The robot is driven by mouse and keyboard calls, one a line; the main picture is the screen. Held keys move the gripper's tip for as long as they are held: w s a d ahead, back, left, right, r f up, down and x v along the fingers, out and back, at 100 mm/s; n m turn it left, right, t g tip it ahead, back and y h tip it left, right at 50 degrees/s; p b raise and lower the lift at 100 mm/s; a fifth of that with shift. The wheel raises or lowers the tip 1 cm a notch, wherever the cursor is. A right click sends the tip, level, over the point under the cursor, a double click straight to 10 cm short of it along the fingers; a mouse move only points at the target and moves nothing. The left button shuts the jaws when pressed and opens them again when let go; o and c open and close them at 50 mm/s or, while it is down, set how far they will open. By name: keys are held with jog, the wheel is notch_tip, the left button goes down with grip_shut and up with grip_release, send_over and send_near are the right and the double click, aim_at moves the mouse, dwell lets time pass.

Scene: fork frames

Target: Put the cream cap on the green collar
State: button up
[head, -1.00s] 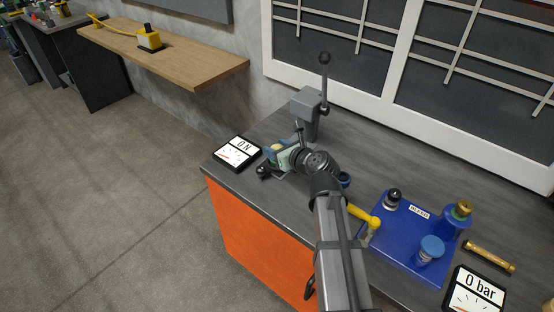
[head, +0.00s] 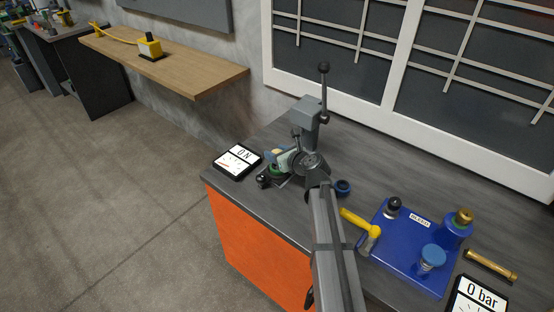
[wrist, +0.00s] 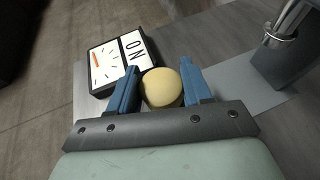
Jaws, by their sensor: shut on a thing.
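The cream cap (wrist: 162,88) is a rounded pale yellow piece between the two blue fingers of my gripper (wrist: 160,78) in the wrist view. My gripper is shut on it. In the head view, the cap (head: 276,152) shows small at my gripper (head: 280,158), beside the grey press. A green part, which looks like the green collar (head: 275,169), shows just below the fingers. I cannot tell whether the cap touches the collar. The collar is hidden in the wrist view.
The grey lever press (head: 308,115) stands close behind my gripper. A gauge reading "0 N" (head: 237,160) lies to the left.

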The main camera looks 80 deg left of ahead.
jog(key=shift+f, duration=1.4)
jog(key=shift+f, duration=0.1)
jog(key=o, duration=1.1)
jog(key=shift+c, duration=0.2)
jog(key=shift+d+r, duration=0.15)
jog(key=shift+r, duration=0.05)
jog(key=v, duration=1.1)
jog(key=shift+w+d, duration=0.25)
jog(key=shift+w, duration=0.1)
jog(key=shift+w, duration=0.1)
